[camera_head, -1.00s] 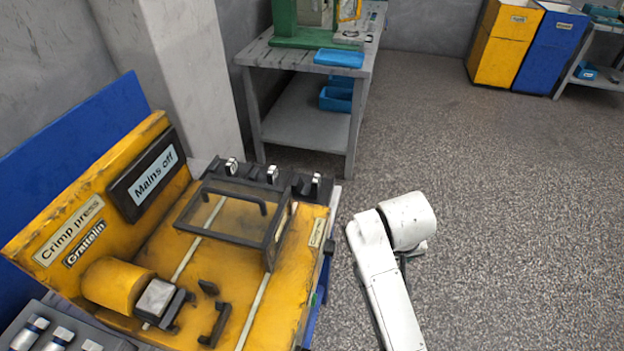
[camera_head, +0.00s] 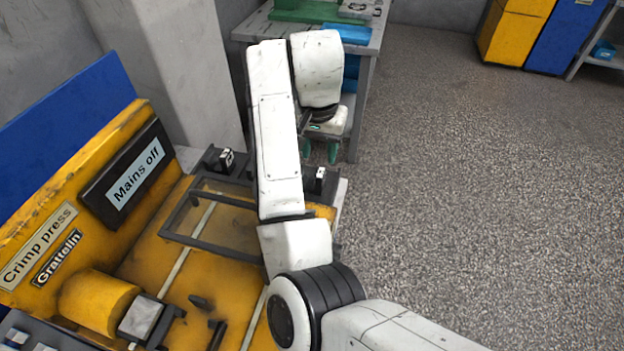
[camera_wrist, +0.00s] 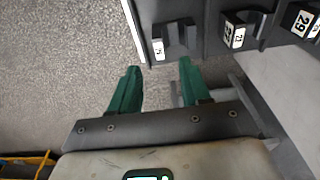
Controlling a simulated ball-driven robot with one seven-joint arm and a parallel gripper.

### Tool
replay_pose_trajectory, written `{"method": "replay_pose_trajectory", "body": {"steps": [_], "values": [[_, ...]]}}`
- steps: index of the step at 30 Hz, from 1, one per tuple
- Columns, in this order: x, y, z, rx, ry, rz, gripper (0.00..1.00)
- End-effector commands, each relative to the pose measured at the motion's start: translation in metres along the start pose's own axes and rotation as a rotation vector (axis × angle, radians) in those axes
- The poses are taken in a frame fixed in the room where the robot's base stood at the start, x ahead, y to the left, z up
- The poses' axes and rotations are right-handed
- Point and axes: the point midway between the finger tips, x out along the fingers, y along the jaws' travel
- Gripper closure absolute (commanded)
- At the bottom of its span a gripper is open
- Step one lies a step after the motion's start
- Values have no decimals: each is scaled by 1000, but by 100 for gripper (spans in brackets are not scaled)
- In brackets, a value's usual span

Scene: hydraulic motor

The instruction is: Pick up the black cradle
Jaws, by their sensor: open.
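Black cradles with white number tags stand in a row on a dark strip; I cannot tell which one the task means. In the wrist view, the nearest black cradle (camera_wrist: 178,42) is just beyond the fingertips, with others to its right (camera_wrist: 243,28). In the head view, one black cradle (camera_head: 222,161) is left of my arm and another (camera_head: 320,180) right of it; the arm hides the strip between them. My gripper (camera_wrist: 159,66) has two green fingers spread apart, with nothing between them. It also shows in the head view (camera_head: 319,150), pointing down past the press's far edge.
The yellow crimp press (camera_head: 185,255) has a black-framed clear guard (camera_head: 215,235), partly behind my arm. A grey table (camera_head: 365,110) with blue trays stands behind my gripper. A yellow cabinet (camera_head: 515,40) and a blue one (camera_head: 560,40) are far right. The floor (camera_head: 470,190) at right is clear.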

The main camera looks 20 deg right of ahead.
Motion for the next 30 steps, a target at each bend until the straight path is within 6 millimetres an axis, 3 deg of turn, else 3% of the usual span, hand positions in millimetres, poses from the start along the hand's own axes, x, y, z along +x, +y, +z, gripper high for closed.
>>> {"method": "replay_pose_trajectory", "body": {"steps": [3,19,30], "values": [[21,1,1,-2,-3,3,53],[85,2,-2,-2,-2,1,53],[95,2,-2,-1,0,0,54]]}}
